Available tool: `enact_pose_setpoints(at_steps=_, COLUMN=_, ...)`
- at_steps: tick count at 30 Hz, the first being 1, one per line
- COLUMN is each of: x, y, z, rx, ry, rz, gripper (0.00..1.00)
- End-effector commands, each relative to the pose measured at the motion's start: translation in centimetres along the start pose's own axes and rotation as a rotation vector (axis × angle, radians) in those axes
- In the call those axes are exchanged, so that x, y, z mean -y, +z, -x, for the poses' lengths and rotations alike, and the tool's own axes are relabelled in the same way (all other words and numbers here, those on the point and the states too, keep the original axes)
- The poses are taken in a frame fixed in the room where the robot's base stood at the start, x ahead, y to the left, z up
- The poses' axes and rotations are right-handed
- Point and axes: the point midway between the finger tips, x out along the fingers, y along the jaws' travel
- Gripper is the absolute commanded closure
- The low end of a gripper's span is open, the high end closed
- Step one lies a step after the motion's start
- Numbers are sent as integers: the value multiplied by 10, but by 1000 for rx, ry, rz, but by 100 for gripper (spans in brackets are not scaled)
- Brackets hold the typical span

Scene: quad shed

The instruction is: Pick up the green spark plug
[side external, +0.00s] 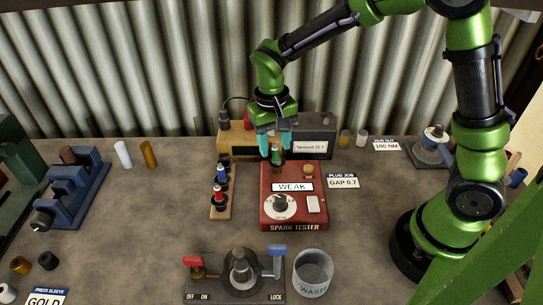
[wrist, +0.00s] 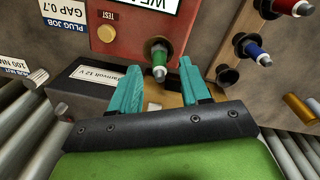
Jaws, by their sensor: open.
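The green spark plug (side external: 276,155) stands upright in the top of the red spark tester (side external: 266,226), near its back edge. In the wrist view the green spark plug (wrist: 159,62) shows its green band and pale tip, just beyond my fingertips. My gripper (side external: 274,145) is right at the plug, with its two teal fingers apart. In the wrist view my gripper (wrist: 159,72) is open, with the plug in line with the gap between the fingers. I cannot tell whether a finger touches it. The plug's lower end is hidden in the tester.
A wooden rack (side external: 220,205) with red and blue plugs stands left of the tester. A dark box (side external: 315,135) labelled 12 V stands behind. A waste bin (side external: 313,273) and a lever fixture (side external: 238,275) are in front. Bench space right of the tester is mostly clear.

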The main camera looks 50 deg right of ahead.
Motion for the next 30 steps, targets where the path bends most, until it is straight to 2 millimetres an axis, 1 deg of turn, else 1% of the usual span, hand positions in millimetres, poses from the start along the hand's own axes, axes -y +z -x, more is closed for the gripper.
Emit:
enact_pose_setpoints(at_steps=1, x=0, y=0, z=-6, rx=2, ry=1, rz=0, gripper=54)
enact_pose_setpoints(at_steps=3, x=0, y=0, z=-11, rx=1, ry=0, rz=-1, gripper=54)
enact_pose_setpoints(at_steps=10, x=0, y=0, z=-12, rx=-1, ry=-1, rz=0, gripper=54)
enact_pose_setpoints(at_steps=11, x=0, y=0, z=-12, rx=-1, ry=-1, rz=0, gripper=57)
enact_pose_setpoints(at_steps=18, x=0, y=0, z=-12, rx=-1, ry=-1, rz=0, gripper=93)
enact_pose_setpoints(at_steps=19, x=0, y=0, z=-12, rx=-1, ry=-1, rz=0, gripper=98)
enact_pose_setpoints(at_steps=20, x=0, y=0, z=-12, rx=-1, ry=-1, rz=0, gripper=100)
enact_pose_setpoints(at_steps=30, x=0, y=0, z=-10, rx=-2, ry=-1, rz=0, gripper=100)
